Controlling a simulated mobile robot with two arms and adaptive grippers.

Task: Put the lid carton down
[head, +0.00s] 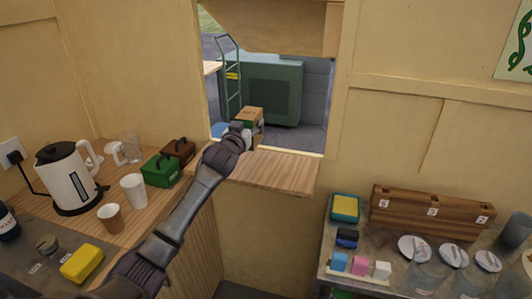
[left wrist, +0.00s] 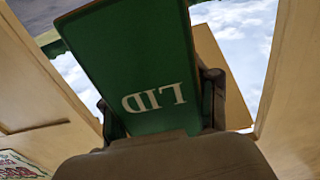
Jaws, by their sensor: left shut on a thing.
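The lid carton (head: 250,113) is a brown cardboard box in the window opening in the head view. In the left wrist view its green face (left wrist: 130,55) fills the middle, with "LID" printed in white and upside down, and a tan side behind it. My left gripper (head: 241,132) is shut on the carton, with a finger on each side of it in the left wrist view. My left arm hides the carton's lower part, so I cannot tell whether it touches the ledge. My right gripper is in neither view.
The wooden window ledge (head: 270,174) is bare towards the right. A green cabinet (head: 272,92) and a hand truck (head: 232,85) stand outside. At left, a counter holds a kettle (head: 68,178), cups (head: 133,190) and a green caddy (head: 160,171). At right, a table carries a wooden box (head: 430,212) and jars.

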